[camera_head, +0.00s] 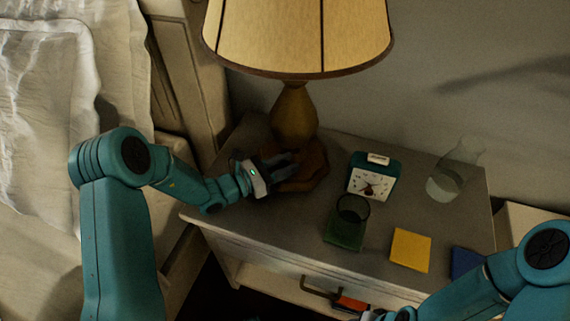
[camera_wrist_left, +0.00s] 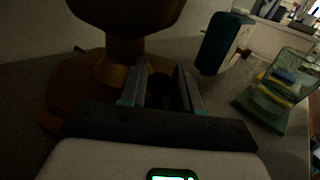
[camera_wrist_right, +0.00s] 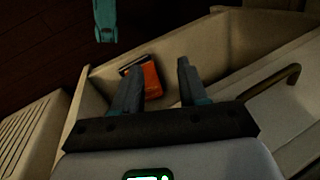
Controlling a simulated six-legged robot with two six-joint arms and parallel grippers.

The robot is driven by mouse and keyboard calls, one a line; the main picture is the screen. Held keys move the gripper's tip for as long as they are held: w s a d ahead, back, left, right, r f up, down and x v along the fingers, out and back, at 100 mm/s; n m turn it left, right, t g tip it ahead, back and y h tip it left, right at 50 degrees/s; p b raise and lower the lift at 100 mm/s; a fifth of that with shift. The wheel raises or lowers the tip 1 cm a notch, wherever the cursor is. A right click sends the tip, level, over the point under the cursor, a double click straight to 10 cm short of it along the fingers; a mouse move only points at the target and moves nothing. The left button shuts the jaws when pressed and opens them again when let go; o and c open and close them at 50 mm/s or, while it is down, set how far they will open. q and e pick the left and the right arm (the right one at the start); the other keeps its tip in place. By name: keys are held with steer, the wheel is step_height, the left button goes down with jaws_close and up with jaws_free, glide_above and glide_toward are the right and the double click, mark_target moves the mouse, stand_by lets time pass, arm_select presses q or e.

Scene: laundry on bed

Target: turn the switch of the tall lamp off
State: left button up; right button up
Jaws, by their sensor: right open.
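The tall lamp (camera_head: 296,115) stands on the nightstand, with a pale yellow shade (camera_head: 297,35) and a brown wooden body and base. I cannot tell for sure whether it is lit. My left gripper (camera_head: 283,165) is low at the front of the lamp base. In the left wrist view the lamp base (camera_wrist_left: 92,75) is just ahead, and the left gripper's fingers (camera_wrist_left: 162,80) are apart. A small dark round part, maybe the switch (camera_wrist_left: 161,88), shows between them; contact is unclear. My right gripper (camera_wrist_right: 157,75) is open and empty over the drawer.
The open drawer (camera_wrist_right: 215,40) holds an orange-red box (camera_wrist_right: 151,77). A bed (camera_head: 55,120) is at left.

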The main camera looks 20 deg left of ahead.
arm_select(q)
jaws_close()
steer(key=shift+d+n+t+y+b, duration=0.15)
steer(key=shift+n+t+y+b, duration=0.25)
steer(key=shift+n+t+y, duration=1.3)
steer(key=shift+n+y, duration=0.3)
steer(key=shift+y, duration=0.6)
jaws_free()
